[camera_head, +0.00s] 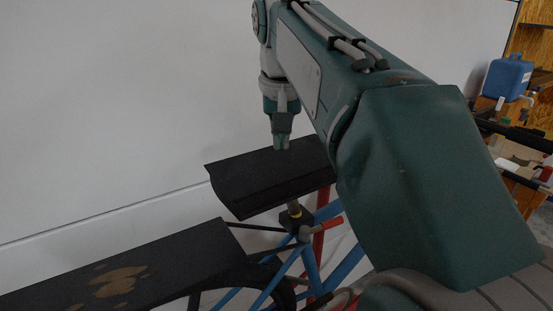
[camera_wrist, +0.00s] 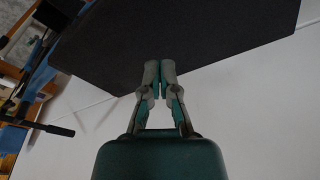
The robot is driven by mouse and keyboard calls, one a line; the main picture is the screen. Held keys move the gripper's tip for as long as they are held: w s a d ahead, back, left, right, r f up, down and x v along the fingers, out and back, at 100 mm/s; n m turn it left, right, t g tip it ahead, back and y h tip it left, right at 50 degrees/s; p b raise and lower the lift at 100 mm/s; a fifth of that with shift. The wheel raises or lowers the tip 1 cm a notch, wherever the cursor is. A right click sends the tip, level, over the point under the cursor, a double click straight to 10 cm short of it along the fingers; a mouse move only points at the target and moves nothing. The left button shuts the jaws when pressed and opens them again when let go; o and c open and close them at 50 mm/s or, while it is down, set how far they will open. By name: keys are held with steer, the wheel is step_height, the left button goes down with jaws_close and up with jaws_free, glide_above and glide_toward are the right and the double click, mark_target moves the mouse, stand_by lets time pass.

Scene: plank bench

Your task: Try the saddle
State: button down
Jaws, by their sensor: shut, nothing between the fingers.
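The saddle (camera_head: 262,182) is a wide black pad with a drooping front edge, set on a post above a blue bicycle frame (camera_head: 309,262). My gripper (camera_head: 281,143) points down over the saddle's far side, with its fingertips close to the top. I cannot tell whether they touch it. In the wrist view the saddle (camera_wrist: 180,35) fills the top as a dark surface, and my gripper (camera_wrist: 160,66) has its two fingertips together at its edge, with nothing between them. The saddle's right end is hidden behind my arm in the head view.
A long black rack board (camera_head: 180,262) with worn brown patches lies at lower left, lower than the saddle. A red-handled clamp lever (camera_head: 325,228) sits below the saddle. A white wall (camera_head: 110,100) stands behind. A blue jerrycan (camera_head: 507,77) is on a cluttered bench at right.

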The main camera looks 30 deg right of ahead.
mark_target(281, 161)
steer(key=shift+f, duration=1.4)
stand_by(1.0)
steer(key=shift+r, duration=4.15)
